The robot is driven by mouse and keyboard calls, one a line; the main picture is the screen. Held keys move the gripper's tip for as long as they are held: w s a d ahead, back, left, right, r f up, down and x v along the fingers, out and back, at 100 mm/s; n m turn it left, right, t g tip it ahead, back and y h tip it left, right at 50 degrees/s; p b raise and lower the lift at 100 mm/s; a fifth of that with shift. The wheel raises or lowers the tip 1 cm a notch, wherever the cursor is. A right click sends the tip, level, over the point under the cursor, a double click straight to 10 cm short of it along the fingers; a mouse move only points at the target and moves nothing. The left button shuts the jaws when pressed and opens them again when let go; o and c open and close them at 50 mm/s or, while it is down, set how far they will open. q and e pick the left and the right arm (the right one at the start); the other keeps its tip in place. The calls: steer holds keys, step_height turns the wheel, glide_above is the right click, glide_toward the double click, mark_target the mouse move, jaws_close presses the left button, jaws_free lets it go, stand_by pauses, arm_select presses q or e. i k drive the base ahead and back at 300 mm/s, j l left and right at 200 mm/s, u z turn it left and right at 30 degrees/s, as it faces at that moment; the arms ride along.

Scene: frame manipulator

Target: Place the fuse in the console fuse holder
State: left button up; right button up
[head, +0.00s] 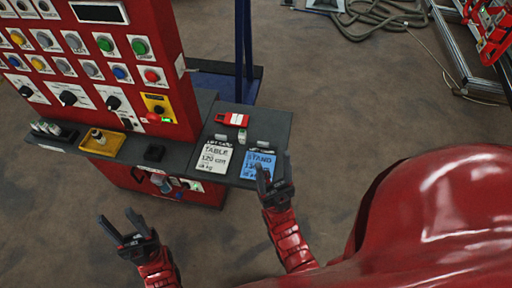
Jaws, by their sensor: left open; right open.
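The red console (110,60) stands at the upper left with a dark grey shelf (190,155) at its front. A yellow tray (93,149) on the shelf holds a small pale, brownish piece (98,136), possibly the fuse; it is too small to be sure. My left gripper (118,218) is open and empty in front of the shelf, below the tray in the picture. My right gripper (273,168) is open and empty, overlapping the blue card at the shelf's right end.
Several pale cylinders (45,128) stand in a dark rack at the shelf's left end. A red device (232,120), a white card (214,158) and a blue card (259,164) lie at the right. A blue frame (243,50) stands behind. Floor in front is clear.

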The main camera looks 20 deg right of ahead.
mark_target(157, 155)
steer(key=k+j+u, duration=0.1)
steer(key=k+u, duration=0.2)
steer(key=k, duration=0.35)
steer(key=l+u, duration=0.2)
steer(key=u, duration=0.2)
steer(key=l+u, duration=0.2)
steer(key=u, duration=0.2)
steer(key=l+u, duration=0.2)
steer(key=u, duration=0.2)
steer(key=l+u, duration=0.2)
steer(key=u, duration=0.15)
steer(key=k+l, duration=0.1)
steer(key=l, duration=0.35)
steer(key=k+l, duration=0.1)
steer(key=l, duration=0.35)
steer(key=k+l, duration=0.1)
steer(key=l, duration=0.35)
steer(key=k+l, duration=0.1)
steer(key=l, duration=0.35)
steer(key=k+l, duration=0.1)
steer(key=l, duration=0.4)
steer(key=k+l, duration=0.1)
steer(key=l, duration=0.35)
steer(key=k+l, duration=0.15)
steer(key=l, duration=0.3)
steer(key=i+l, duration=0.25)
